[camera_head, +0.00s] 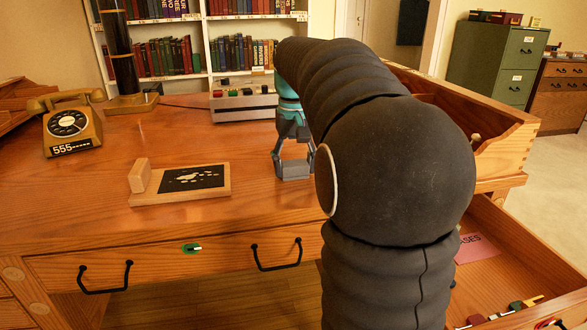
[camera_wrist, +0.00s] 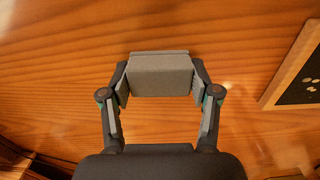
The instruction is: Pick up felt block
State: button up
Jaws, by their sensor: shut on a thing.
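My gripper (camera_head: 293,160) is over the desk top, right of the framed board, partly behind my own dark arm in the head view. In the wrist view my gripper (camera_wrist: 160,88) is shut on a grey felt block (camera_wrist: 160,76), with a finger against each side. The block (camera_head: 293,170) shows as a small grey shape between the fingertips in the head view. I cannot tell whether it touches the wood or hangs just above it.
A wooden-framed board with a dark panel (camera_head: 185,184) lies left of my gripper, a small wooden block (camera_head: 140,175) at its left end. A telephone (camera_head: 70,124), a dark column (camera_head: 121,55) and a grey box with knobs (camera_head: 243,102) stand behind. An open drawer (camera_head: 505,258) is at right.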

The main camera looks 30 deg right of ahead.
aim_at(294, 162)
jog(key=shift+r, duration=0.7)
notch_tip(294, 162, up, 3)
jog(key=shift+f+p, duration=0.1)
jog(key=shift+p, duration=0.3)
jog(key=w+d+r, duration=0.1)
jog(key=d+r, duration=0.2)
jog(key=d, duration=0.2)
jog(key=w+d+r+p, duration=0.1)
jog(key=d+r, duration=0.2)
jog(key=d, duration=0.3)
jog(key=shift+d+r, duration=0.25)
jog(key=shift+r, duration=0.15)
jog(key=o, duration=0.5)
jog(key=c, duration=0.4)
jog(key=shift+o, duration=0.2)
